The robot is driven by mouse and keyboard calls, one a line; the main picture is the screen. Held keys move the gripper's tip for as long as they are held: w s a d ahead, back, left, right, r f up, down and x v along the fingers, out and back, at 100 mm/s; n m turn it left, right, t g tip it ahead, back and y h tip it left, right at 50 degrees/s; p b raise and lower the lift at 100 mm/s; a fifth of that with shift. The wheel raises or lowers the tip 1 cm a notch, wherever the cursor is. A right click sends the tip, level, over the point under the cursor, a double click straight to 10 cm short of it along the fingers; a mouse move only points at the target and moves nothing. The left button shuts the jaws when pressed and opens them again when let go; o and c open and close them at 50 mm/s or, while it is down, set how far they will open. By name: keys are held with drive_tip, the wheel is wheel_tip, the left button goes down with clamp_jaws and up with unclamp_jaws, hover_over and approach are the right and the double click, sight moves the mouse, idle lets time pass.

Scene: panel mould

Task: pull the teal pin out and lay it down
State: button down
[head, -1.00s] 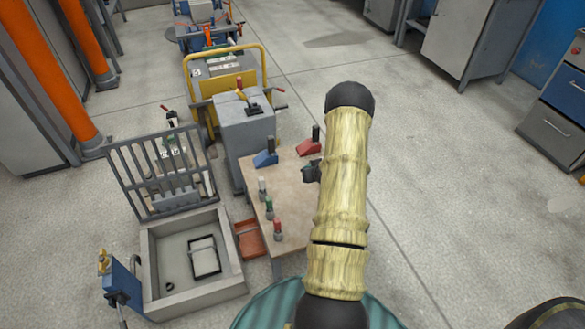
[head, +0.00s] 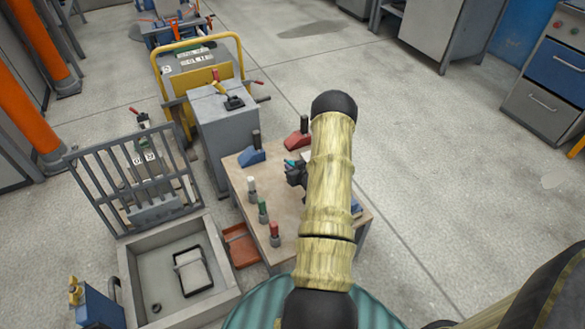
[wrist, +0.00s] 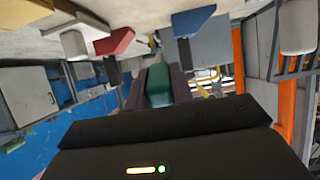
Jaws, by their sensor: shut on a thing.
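The teal pin (wrist: 157,85) is between the dark fingers of my gripper (wrist: 155,88) in the wrist view, which looks upside down. The fingers are shut on it. In the head view a small teal bit (head: 290,162) shows at my gripper (head: 296,174), over the wooden table (head: 236,178). My arm hides most of the gripper and the table's right part. The pin's lower end is hidden, so I cannot tell whether it is clear of its seat.
A blue block (head: 252,156) and a red block (head: 297,140) with dark handles stand at the table's back. White, green (head: 263,207) and red-topped pegs line its left edge. A grey barred gate (head: 135,185) and basin (head: 150,300) stand left.

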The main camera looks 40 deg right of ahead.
drive_tip(key=shift+s, duration=0.2)
drive_tip(key=shift+f+b, duration=0.7)
drive_tip(key=shift+f, duration=0.1)
drive_tip(key=shift+w+f+b, duration=0.1)
drive_tip(key=shift+f+b, duration=2.45)
drive_tip(key=shift+f, duration=0.9)
drive_tip(key=shift+a, duration=0.15)
drive_tip(key=c, duration=1.1)
unclamp_jaws()
